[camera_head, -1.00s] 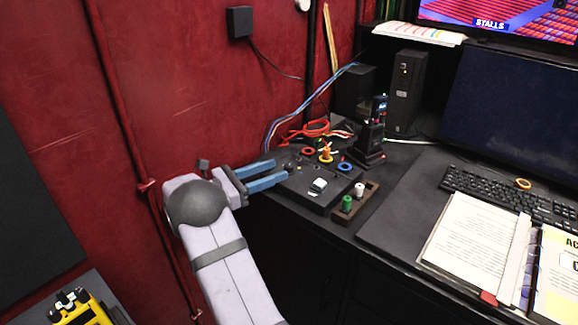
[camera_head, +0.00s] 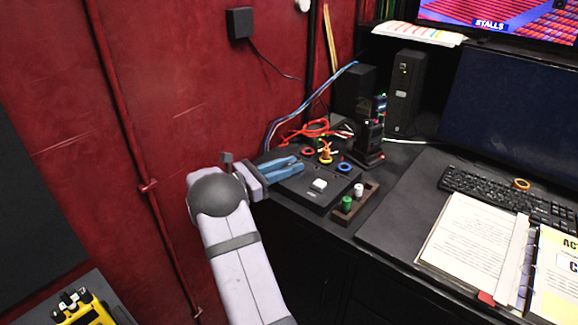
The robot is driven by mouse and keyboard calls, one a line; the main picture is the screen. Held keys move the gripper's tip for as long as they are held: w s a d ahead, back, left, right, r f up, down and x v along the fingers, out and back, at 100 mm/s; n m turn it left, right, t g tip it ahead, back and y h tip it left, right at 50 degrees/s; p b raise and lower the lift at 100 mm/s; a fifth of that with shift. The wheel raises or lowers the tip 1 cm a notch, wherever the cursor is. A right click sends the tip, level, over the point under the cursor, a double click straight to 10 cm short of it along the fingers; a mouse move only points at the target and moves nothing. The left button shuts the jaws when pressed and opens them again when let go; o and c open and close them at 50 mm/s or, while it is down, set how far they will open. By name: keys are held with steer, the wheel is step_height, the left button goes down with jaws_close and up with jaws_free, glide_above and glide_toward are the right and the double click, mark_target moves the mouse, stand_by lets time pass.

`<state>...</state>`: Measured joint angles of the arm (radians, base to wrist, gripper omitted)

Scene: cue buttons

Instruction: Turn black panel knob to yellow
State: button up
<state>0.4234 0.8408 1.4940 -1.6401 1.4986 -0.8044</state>
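The black panel (camera_head: 322,200) lies on the dark desk near the wall. The fingers lie close together. The small dark knob at that spot is hidden by them, and I cannot tell whether they hold it.
A wooden tray with a green piece (camera_head: 347,203) and a white piece (camera_head: 358,190) stands at the panel's right. Red cables (camera_head: 310,128) and black radios (camera_head: 370,135) are behind it. A keyboard (camera_head: 510,198) and open binder (camera_head: 470,245) lie further right.

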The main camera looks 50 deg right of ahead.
steer(key=shift+m+g+y, duration=0.5)
steer(key=shift+m+g, duration=0.3)
steer(key=shift+g, duration=0.4)
jaws_close()
steer(key=o, duration=1)
jaws_free()
steer(key=shift+r, duration=5.05)
